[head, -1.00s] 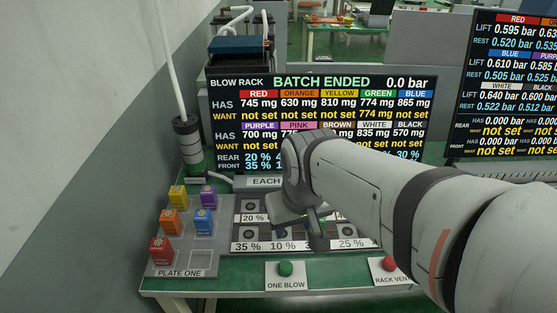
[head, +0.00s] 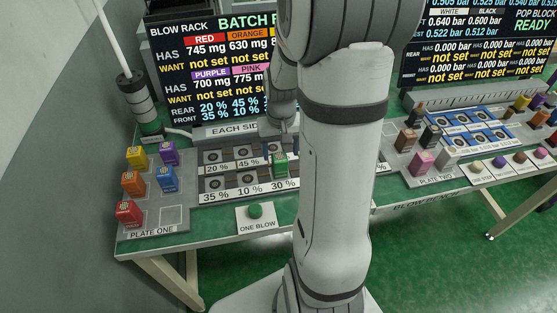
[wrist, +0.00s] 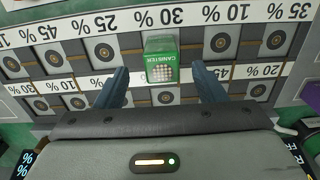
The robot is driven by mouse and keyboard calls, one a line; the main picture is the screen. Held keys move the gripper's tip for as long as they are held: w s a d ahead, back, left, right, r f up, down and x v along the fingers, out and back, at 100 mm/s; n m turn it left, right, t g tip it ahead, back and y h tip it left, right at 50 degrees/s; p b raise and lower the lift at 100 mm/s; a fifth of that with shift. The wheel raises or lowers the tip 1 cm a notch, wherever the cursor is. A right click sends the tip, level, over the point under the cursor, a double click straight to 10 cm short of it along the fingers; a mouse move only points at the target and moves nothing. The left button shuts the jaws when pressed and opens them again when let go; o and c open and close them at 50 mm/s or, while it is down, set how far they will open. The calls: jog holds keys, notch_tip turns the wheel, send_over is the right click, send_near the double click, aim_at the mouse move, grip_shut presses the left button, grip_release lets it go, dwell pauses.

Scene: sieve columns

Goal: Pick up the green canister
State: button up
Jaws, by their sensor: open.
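The green canister (wrist: 161,58) stands on the blow rack in the front row, at the cell by the 30 % label, in the wrist view. It lies ahead of my gripper (wrist: 164,84), between the lines of its two blue fingers. The fingers are apart and nothing is held. In the head view the canister (head: 281,165) shows just left of my arm, with my gripper (head: 282,149) close at it. My arm hides part of the rack there.
Plate one (head: 152,232) holds several coloured canisters on the left. The ONE BLOW button (head: 255,211) is in front of the rack. Plate two (head: 437,181) with more canisters stands on the right. Screens rise behind the rack.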

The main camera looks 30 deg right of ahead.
aim_at(280, 157)
jog(key=f, duration=0.5)
jog(key=shift+w+f, duration=0.2)
jog(key=shift+f, duration=0.15)
jog(key=shift+c, duration=0.5)
jog(key=c, duration=1.1)
jog(key=shift+c, duration=0.2)
jog(key=shift+r, duration=0.2)
